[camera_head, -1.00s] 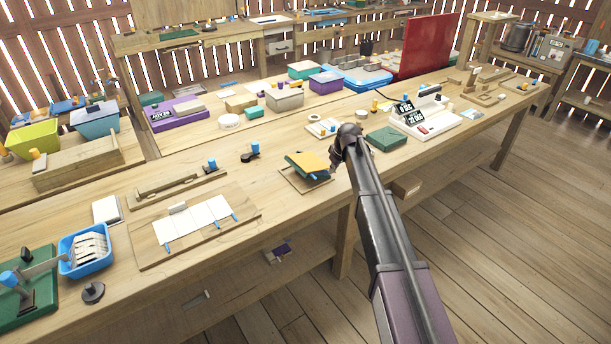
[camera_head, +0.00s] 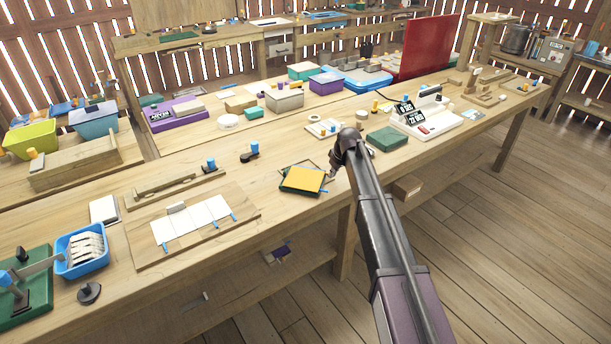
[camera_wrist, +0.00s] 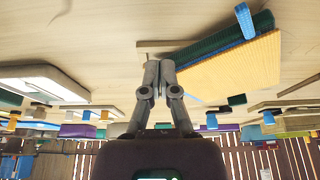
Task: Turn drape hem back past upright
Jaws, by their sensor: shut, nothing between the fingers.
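The drape is a flap with a yellow face (camera_head: 303,180) and a dark green layer along its edge, on a small wooden board near the table's front edge. In the wrist view, which looks upside down, its yellow face (camera_wrist: 230,72), dark green layer (camera_wrist: 215,42) and a blue tab (camera_wrist: 244,20) show at upper right. The flap looks tilted; its exact angle is unclear. My gripper (camera_head: 334,172) is just right of the flap in the head view. In the wrist view my gripper (camera_wrist: 158,68) is shut and empty, fingertips beside the flap; contact is unclear.
A green box (camera_head: 387,139) and a white scale-like device (camera_head: 425,118) stand to the right. A board with white panels and blue tabs (camera_head: 190,222) lies to the left. A black knob piece with a blue top (camera_head: 250,153) stands behind left. Bare tabletop surrounds the flap.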

